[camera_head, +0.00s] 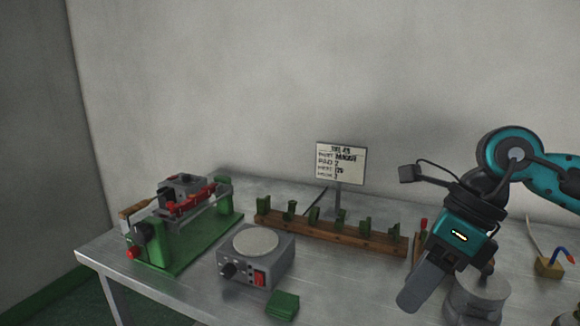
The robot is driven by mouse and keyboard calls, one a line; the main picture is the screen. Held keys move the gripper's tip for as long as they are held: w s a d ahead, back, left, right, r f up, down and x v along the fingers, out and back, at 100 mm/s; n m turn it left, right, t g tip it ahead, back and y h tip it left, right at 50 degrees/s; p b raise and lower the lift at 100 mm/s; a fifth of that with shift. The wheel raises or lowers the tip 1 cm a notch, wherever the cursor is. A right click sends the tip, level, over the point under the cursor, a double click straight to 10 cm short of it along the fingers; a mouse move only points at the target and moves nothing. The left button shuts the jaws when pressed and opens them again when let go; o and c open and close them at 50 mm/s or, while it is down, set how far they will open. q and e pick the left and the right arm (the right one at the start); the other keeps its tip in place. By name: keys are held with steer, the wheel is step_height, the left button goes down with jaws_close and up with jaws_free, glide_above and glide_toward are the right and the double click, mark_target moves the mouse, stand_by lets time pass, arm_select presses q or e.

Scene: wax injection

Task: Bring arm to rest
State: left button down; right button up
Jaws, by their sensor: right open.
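My right arm comes in from the right edge, teal and black. Its gripper (412,297) points down and to the left over the right part of the table (190,291). The jaws are open, seen from the side, and nothing shows between them. The gripper and wrist hide part of a grey cylindrical pot (482,298) behind them. My left gripper is out of view.
A green-based machine (165,262) stands at the left. A grey hot plate unit (257,262) and a green block (282,305) are in front. A wooden rack (330,231) holds several green pieces. A sign (340,163) stands behind it.

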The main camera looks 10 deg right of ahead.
steer(key=s+a+g+y, duration=0.15)
steer(key=a+y, duration=0.35)
steer(key=a, duration=0.5)
steer(key=a+r+m+t+y, duration=0.4)
steer(key=a+r+m+y, duration=0.2)
steer(key=a+r+y, duration=0.35)
steer(key=w+d+m+t+h, duration=0.2)
steer(key=w+d+m+t, duration=0.3)
steer(key=m+t, duration=0.95)
steer(key=w+d+f+m+h, duration=0.1)
steer(key=d+f+m+h, duration=0.4)
steer(key=f+m+h, duration=0.35)
steer(key=d+f+m+h, duration=0.5)
steer(key=f+m+h, duration=0.2)
steer(key=m, duration=0.2)
steer(key=s+d+f+m+g+h, duration=0.1)
steer(key=s+d+f+m+g, duration=0.15)
steer(key=s+f+g, duration=0.6)
steer(key=s+d+f+m+g+h, duration=0.1)
steer(key=s+d+f+m+g, duration=0.3)
steer(key=s+f, duration=0.75)
steer(key=w+a+f+n+t+y, duration=0.1)
steer(key=w+a+f+t+y, duration=0.1)
steer(key=w+a+f+t, duration=0.2)
steer(key=w+f+t, duration=0.2)
steer(key=w+f, duration=0.1)
steer(key=f, duration=0.1)
steer(key=shift+a, duration=0.2)
